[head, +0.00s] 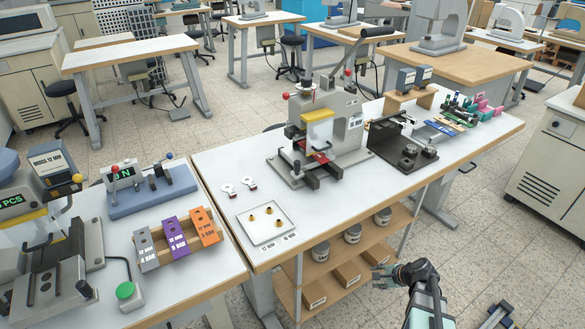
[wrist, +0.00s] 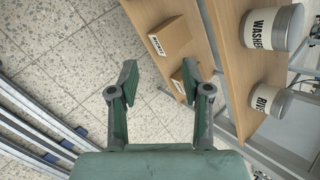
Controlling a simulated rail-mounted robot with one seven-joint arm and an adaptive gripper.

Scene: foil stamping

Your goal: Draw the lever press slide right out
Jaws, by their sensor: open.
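The lever press (head: 350,125) stands on the white bench, a grey machine with a long lever raised at its upper right. Its slide area (head: 322,158) is low at the front, under a yellow-edged head, with a red part showing and two dark rails sticking out toward the bench front. How far the slide sits in is too small to tell. My gripper (head: 383,277) is well below and in front of the press, beside the lower shelf, apart from the press. In the wrist view my gripper (wrist: 158,85) is open and empty, fingers spread over the floor and shelf edge. The press is not in that view.
The bench's front edge and wooden shelves (head: 345,262) lie between my gripper and the press. Shelf cans (wrist: 273,28) and cardboard boxes (wrist: 170,38) are close to my gripper. A dark fixture (head: 403,143) stands right of the press; a white tray (head: 266,222) lies front left.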

